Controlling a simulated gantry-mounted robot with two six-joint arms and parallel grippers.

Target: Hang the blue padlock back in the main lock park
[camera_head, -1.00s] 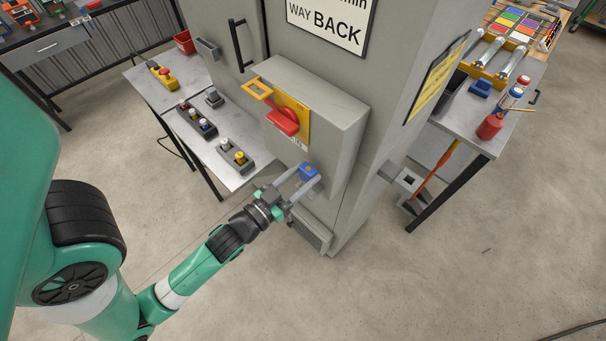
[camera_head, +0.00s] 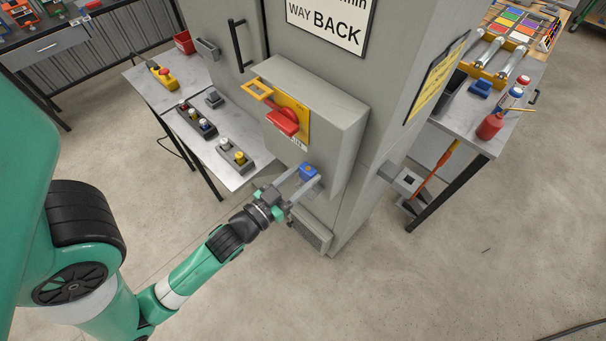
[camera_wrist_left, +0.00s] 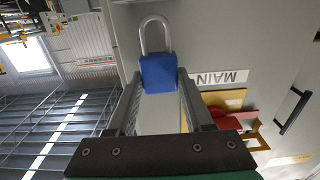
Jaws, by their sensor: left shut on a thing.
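The blue padlock (camera_head: 308,174) is between the two fingers of my left gripper (camera_head: 307,178), just below the grey switch box (camera_head: 345,125) on the cabinet. My left gripper is shut on it. In the left wrist view, the padlock's blue body (camera_wrist_left: 158,74) sits between the fingertips, with its silver shackle (camera_wrist_left: 155,30) pointing away from the gripper. I cannot make out the lock park itself. The red handle (camera_head: 283,121) and yellow plate (camera_head: 295,117) are on the box above. My right gripper is not in view.
A table (camera_head: 220,175) with grey button boxes stands left of the cabinet. A yellow button box (camera_head: 162,76) and red bin (camera_head: 184,42) are farther back. A bench (camera_head: 463,137) with a red can (camera_head: 490,126) stands right. The floor in front is clear.

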